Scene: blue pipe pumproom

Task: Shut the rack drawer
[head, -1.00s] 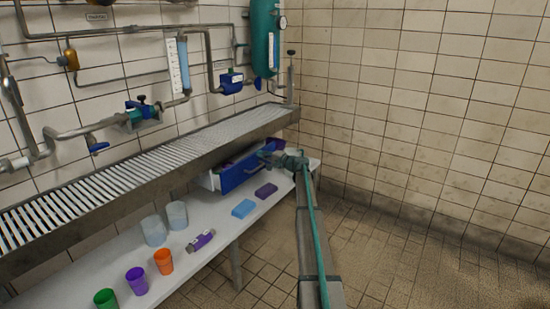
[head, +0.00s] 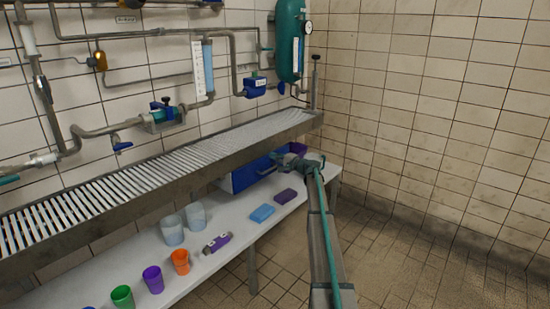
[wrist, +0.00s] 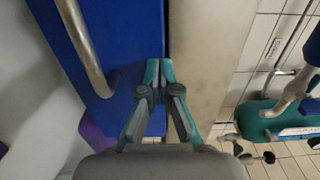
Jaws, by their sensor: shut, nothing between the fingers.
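The rack drawer has a blue front (head: 240,181) and sits under the slatted shelf, above the white lower shelf. My gripper (head: 273,158) is at the right part of the front, just below the slatted shelf's edge. In the wrist view my gripper's fingertips (wrist: 152,75) are together and empty, over the blue front's upper edge; contact is unclear.
The slatted shelf's metal edge (head: 150,187) runs close above the drawer. The white lower shelf (head: 215,265) holds blue and purple blocks and several cups. Tiled floor to the right is clear.

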